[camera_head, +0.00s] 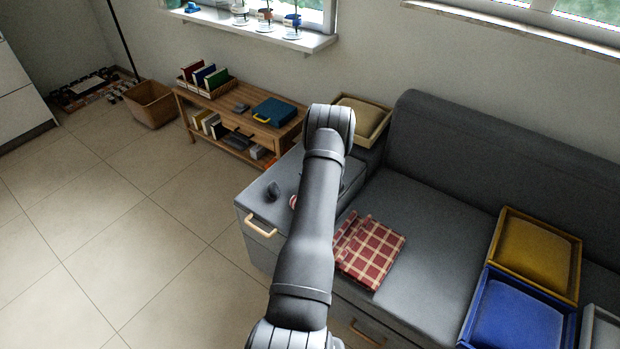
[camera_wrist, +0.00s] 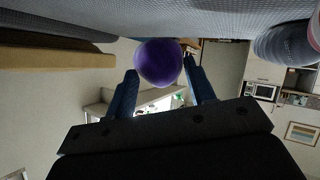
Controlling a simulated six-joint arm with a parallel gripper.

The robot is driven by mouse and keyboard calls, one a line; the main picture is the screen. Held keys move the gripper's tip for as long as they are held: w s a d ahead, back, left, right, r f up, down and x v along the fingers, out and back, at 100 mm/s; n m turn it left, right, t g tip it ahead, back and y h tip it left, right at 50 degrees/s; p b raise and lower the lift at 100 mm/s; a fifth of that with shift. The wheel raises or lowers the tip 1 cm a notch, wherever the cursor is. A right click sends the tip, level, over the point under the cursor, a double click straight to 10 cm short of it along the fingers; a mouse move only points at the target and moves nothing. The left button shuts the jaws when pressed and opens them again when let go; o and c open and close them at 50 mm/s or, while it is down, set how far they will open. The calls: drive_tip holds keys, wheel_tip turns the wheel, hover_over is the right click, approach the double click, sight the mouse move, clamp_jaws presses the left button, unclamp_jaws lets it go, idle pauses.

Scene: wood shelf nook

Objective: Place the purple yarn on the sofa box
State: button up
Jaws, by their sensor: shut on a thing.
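The purple yarn (camera_wrist: 158,62) is a round purple ball between the two blue fingers of my gripper (camera_wrist: 161,78) in the wrist view, and the gripper is shut on it. A grey fabric surface (camera_wrist: 180,18) runs close by the ball along the top of that view; I cannot tell whether they touch. In the head view my arm hides the gripper and the yarn. The grey box (camera_head: 252,212) with a wooden handle, at the sofa's left end, looks like the sofa box. My arm covers part of it. A small dark grey object (camera_head: 272,192) sits on its top.
A red plaid cloth (camera_head: 372,254) lies on the sofa seat (camera_head: 430,225). Yellow (camera_head: 535,254) and blue (camera_head: 514,318) trays sit at the right. A beige-cushioned tray (camera_head: 361,118) stands behind the arm. A wooden bench (camera_head: 222,112) holds books and a blue case.

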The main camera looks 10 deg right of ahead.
drive_tip(key=shift+f, duration=1.75)
drive_tip(key=shift+f, duration=0.1)
drive_tip(key=o, duration=1)
drive_tip(key=shift+c, duration=0.2)
drive_tip(key=shift+s+d+r, duration=0.1)
drive_tip(key=shift+s+r, duration=0.1)
drive_tip(key=shift+s, duration=0.05)
drive_tip(key=v, duration=1.1)
drive_tip(key=shift+s, duration=0.25)
drive_tip(key=shift+w+r, duration=0.1)
